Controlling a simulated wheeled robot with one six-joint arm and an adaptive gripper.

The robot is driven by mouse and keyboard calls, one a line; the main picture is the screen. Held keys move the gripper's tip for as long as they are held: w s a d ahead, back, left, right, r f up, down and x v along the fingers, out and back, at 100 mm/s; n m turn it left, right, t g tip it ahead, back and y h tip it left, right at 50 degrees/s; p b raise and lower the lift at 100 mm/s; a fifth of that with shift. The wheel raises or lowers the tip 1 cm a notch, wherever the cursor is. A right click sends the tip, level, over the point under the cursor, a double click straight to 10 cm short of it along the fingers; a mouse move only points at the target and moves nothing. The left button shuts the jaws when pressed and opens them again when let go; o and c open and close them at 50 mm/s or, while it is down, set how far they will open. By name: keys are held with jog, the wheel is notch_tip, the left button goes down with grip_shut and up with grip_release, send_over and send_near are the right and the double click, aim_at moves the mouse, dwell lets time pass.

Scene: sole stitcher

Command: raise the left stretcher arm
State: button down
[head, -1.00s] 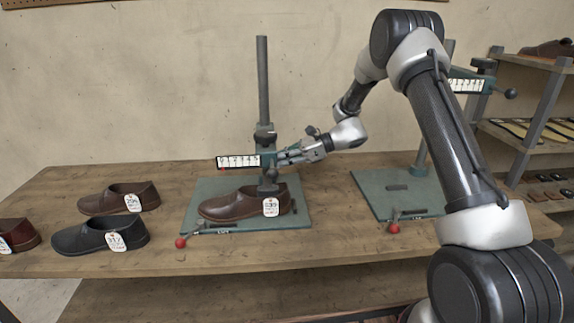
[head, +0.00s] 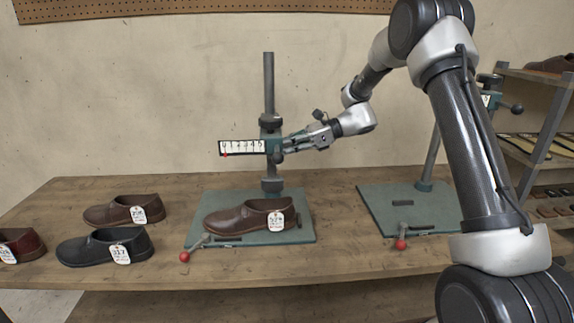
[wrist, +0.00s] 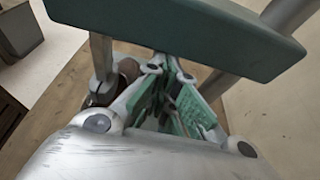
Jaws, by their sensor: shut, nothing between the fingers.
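The left stretcher has a grey post (head: 268,85) on a green base plate (head: 300,232). Its arm (head: 270,147) sits partway up the post, with a white scale (head: 242,147) and red pointer on its left. The dark pressing foot (head: 272,186) hangs below the arm, just above a brown shoe (head: 235,219) on the plate. My gripper (head: 288,145) is shut and empty, at the right side of the arm; contact is hard to tell. In the wrist view my green-padded fingers (wrist: 174,75) are together, under a broad green bar (wrist: 180,30).
A second stretcher with a green base plate (head: 410,208) stands to the right, partly behind my arm. Red-knobbed levers (head: 184,256) stick out at the front of both plates. Tagged shoes (head: 105,246) stand at the left of the table. Shelves (head: 540,135) stand at far right.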

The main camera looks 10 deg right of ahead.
notch_tip(320, 180, up, 12)
dwell(0.3)
jog(key=shift+w+r, duration=0.1)
jog(key=shift+r, duration=0.05)
notch_tip(320, 180, down, 5)
jog(key=v, duration=1)
jog(key=shift+r, duration=0.15)
